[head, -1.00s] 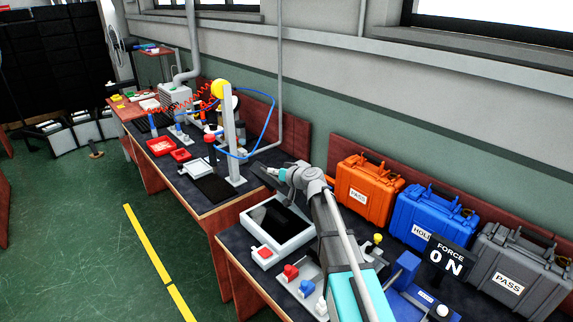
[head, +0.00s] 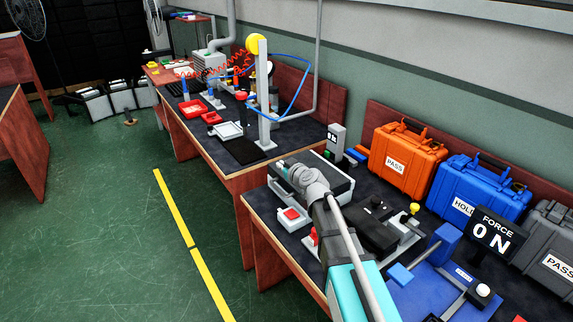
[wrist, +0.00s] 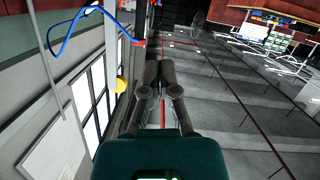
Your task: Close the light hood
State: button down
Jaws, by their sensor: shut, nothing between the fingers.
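In the head view a low pale box with a dark top (head: 340,188) stands near the left end of the near bench. It may be the light hood, but I cannot be sure. My arm covers its left part, so I cannot tell whether its lid is fully down. My gripper (head: 281,165) is over the box's far left edge; I cannot tell whether it touches. The wrist view shows my gripper (wrist: 160,66) with its two dark fingers together and nothing between them. No hood shows in that view.
A small box with a red button (head: 290,215) is at the bench's front edge. A black device (head: 372,232) and a blue fixture (head: 437,290) are to the right. Orange (head: 405,160) and blue (head: 480,190) cases stand behind. A grey post (head: 264,100) rises on the far bench.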

notch_tip(320, 180, down, 7)
jog(key=s+a+n+b, duration=0.1)
jog(key=n+b, duration=0.1)
jog(key=b, duration=0.4)
jog(key=shift+a+r+t+h, duration=0.2)
jog(key=shift+a+t+h, duration=0.1)
jog(key=shift+h, duration=0.1)
jog(key=shift+r, duration=0.1)
jog(key=s+d+r+p, duration=0.2)
jog(key=s+r+p, duration=0.3)
jog(key=s, duration=0.5)
jog(key=shift+d, duration=0.4)
jog(key=shift+r, duration=0.1)
dwell(0.4)
